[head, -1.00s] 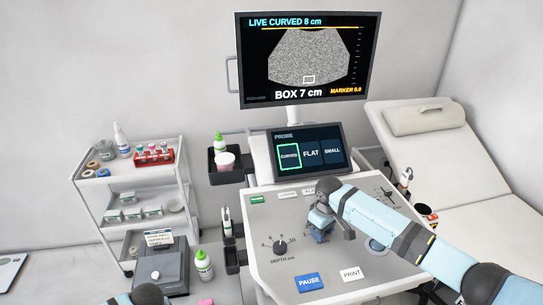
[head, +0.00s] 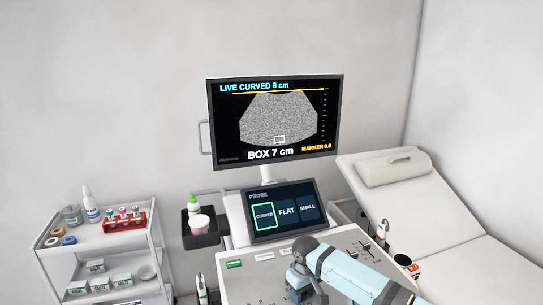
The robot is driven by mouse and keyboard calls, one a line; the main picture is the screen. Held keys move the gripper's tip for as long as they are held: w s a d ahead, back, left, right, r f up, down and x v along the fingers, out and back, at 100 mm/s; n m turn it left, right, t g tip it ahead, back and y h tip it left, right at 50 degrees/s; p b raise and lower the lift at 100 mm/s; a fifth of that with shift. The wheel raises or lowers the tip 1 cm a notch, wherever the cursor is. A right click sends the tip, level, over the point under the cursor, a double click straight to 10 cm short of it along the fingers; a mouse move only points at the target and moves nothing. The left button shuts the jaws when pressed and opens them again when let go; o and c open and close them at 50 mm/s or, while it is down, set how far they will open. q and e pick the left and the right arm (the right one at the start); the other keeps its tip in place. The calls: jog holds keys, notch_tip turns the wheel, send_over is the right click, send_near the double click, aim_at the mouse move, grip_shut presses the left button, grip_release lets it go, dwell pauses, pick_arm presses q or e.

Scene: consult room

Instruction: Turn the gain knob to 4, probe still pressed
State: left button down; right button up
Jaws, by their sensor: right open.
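The ultrasound console (head: 262,268) is at the bottom centre, its lower part cut off by the frame edge. My right arm comes in from the lower right, and my right gripper (head: 302,288) is over the console panel, its jaws open. I cannot make out the gain knob; the gripper and arm cover that part of the panel. The monitor (head: 276,118) reads LIVE CURVED 8 cm, BOX 7 cm, with a grainy grey fan picture. The touch screen (head: 279,211) has CURVED outlined in green. My left gripper and any pressed probe are out of view.
A probe (head: 382,229) stands at the console's right side and another (head: 202,290) at its left. A holder with bottles (head: 199,235) juts out left. A supply cart (head: 95,250) is far left, an exam couch (head: 440,225) right.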

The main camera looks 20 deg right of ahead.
jog(key=shift+s+a+f, duration=0.1)
jog(key=shift+a+f, duration=0.1)
jog(key=shift+a, duration=0.25)
jog(key=shift+w+r, duration=0.2)
jog(key=shift+r, duration=0.15)
jog(key=shift+d+r, duration=0.2)
jog(key=shift+r, duration=0.55)
jog(key=n, duration=0.4)
jog(key=shift+d, duration=0.1)
jog(key=n, duration=0.5)
jog(key=shift+f, duration=0.1)
